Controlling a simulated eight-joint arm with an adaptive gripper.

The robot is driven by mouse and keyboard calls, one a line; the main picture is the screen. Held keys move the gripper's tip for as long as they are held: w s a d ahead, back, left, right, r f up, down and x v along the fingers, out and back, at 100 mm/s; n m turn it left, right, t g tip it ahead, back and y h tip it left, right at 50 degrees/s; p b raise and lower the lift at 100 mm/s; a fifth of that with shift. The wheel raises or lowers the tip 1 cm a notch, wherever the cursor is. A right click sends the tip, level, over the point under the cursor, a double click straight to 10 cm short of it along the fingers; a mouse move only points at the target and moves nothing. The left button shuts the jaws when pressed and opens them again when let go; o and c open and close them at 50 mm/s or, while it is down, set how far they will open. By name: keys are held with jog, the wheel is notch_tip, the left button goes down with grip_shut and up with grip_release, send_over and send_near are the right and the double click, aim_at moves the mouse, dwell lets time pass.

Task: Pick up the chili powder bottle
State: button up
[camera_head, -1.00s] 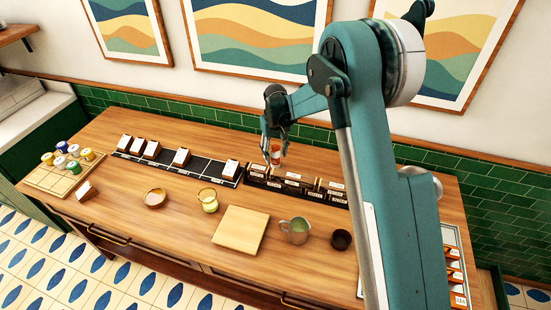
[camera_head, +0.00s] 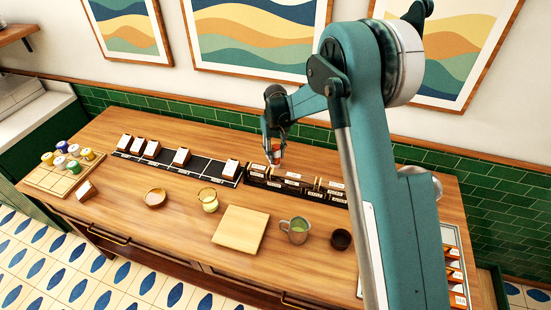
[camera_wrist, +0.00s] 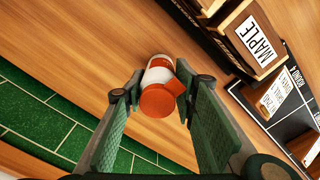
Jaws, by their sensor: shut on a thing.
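The chili powder bottle (camera_wrist: 159,88) has an orange-red cap and a white body with an orange-red patch. It sits between the two fingers of my gripper (camera_wrist: 160,95) in the wrist view. In the head view the bottle (camera_head: 275,154) shows below my gripper (camera_head: 273,146), at the back of the counter behind the dark rack. The fingers are shut on it. I cannot tell whether its base touches the counter. Its lower part is hidden in the wrist view.
A dark rack (camera_head: 297,185) with labelled boxes stands just in front. A black strip (camera_head: 203,171) with white-labelled blocks lies to its left. A green tiled wall (camera_head: 465,200) rises close behind. A board (camera_head: 240,229), a cup (camera_head: 297,231) and bowls stand nearer the front.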

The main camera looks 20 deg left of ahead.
jog(key=shift+r, duration=0.1)
jog(key=shift+r+b, duration=0.35)
jog(key=shift+r, duration=4.55)
jog(key=shift+c, duration=0.5)
jog(key=shift+s, duration=0.1)
